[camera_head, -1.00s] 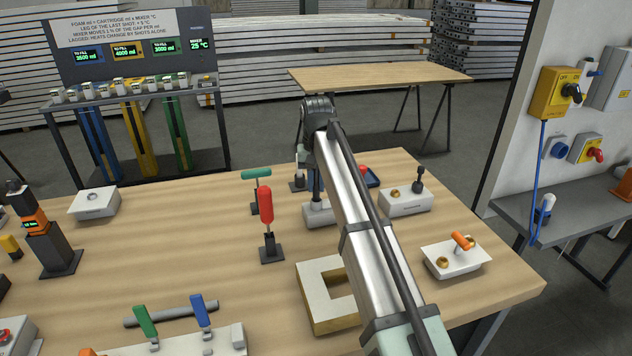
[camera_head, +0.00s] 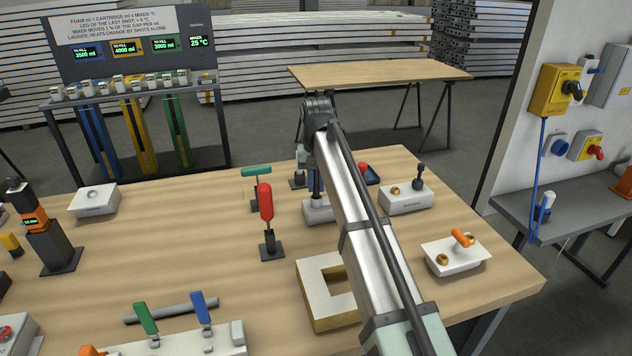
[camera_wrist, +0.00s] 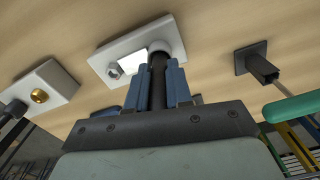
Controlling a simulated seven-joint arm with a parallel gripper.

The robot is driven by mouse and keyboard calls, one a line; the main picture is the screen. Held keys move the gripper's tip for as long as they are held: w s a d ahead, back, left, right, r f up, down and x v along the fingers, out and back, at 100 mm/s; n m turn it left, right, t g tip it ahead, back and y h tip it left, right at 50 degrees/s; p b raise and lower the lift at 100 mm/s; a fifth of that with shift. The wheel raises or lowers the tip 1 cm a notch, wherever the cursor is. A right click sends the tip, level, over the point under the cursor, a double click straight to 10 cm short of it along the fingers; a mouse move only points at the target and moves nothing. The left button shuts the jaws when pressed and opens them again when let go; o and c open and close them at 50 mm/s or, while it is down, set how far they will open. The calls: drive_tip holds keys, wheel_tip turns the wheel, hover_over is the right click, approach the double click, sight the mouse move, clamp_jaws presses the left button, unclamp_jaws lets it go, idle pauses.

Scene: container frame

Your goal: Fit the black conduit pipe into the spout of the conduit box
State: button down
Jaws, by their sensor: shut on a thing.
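The conduit box (camera_head: 317,214) is a pale block on the table beneath my gripper, partly covered by the arm in the head view. In the wrist view the box (camera_wrist: 108,52) shows a bright patch, a grey nut and a round white spout (camera_wrist: 167,42). My gripper (camera_wrist: 160,74) has blue fingers shut on the black conduit pipe (camera_wrist: 158,80). The pipe's far end meets the spout; I cannot tell whether or how deep it sits inside. In the head view my gripper (camera_head: 316,180) is upright over the box, its fingers mostly hidden.
A red-handled clamp (camera_head: 267,212) and a green-handled tool (camera_head: 257,172) stand left of the box. A pale box with a black lever (camera_head: 404,200) is at right. A square frame (camera_head: 318,290) lies in front, partly under my arm. The table's left middle is clear.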

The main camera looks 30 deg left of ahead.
drive_tip(key=shift+f, duration=0.35)
idle(0.6)
drive_tip(key=c, duration=0.9)
unclamp_jaws()
drive_tip(key=shift+c, duration=0.2)
wheel_tip(320, 180, up, 14)
drive_tip(key=shift+f, duration=0.1)
idle(0.4)
